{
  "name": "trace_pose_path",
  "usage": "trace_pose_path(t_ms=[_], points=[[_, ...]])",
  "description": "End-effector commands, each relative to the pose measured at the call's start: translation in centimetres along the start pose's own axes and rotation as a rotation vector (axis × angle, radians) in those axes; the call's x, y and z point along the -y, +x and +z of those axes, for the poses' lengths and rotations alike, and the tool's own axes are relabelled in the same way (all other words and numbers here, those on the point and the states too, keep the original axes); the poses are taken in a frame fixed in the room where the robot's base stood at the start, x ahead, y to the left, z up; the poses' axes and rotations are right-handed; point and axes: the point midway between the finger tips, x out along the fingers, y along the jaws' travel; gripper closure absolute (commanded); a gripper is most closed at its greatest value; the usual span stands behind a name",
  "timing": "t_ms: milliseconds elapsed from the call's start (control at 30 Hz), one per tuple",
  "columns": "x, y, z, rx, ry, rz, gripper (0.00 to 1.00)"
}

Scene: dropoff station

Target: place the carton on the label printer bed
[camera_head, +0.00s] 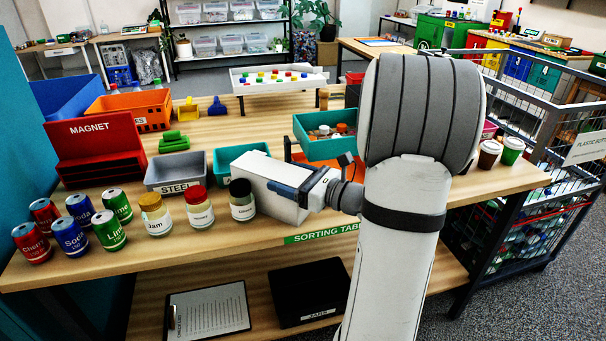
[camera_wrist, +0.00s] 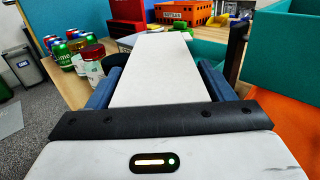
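A plain white carton (camera_head: 262,180) is over the front of the sorting table, right of the jars. My gripper (camera_head: 300,190) reaches it from the right, with a blue finger along its near side. In the wrist view, the carton (camera_wrist: 156,60) lies between the two blue fingers of my gripper (camera_wrist: 158,85), which are against its sides. I cannot tell whether the carton's underside touches the table. I cannot make out a label printer bed in either view.
Jars (camera_head: 198,207) and several cans (camera_head: 72,236) stand left of the carton. Behind are a grey STEEL bin (camera_head: 176,173), a teal bin (camera_head: 229,157) and a red MAGNET box (camera_head: 96,142). A wire cage (camera_head: 545,140) and two cups (camera_head: 488,155) are at right.

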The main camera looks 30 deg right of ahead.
Motion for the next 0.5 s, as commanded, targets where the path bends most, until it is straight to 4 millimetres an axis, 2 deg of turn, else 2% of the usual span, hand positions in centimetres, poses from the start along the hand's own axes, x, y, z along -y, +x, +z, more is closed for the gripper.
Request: trace_pose_path(t_ms=[167, 500], points=[[-0.02, 0.02, 0.03, 0.0, 0.0, 0.0, 0.11], [0.02, -0.33, 0.37, 0.0, 0.0, -0.001, 0.11]])
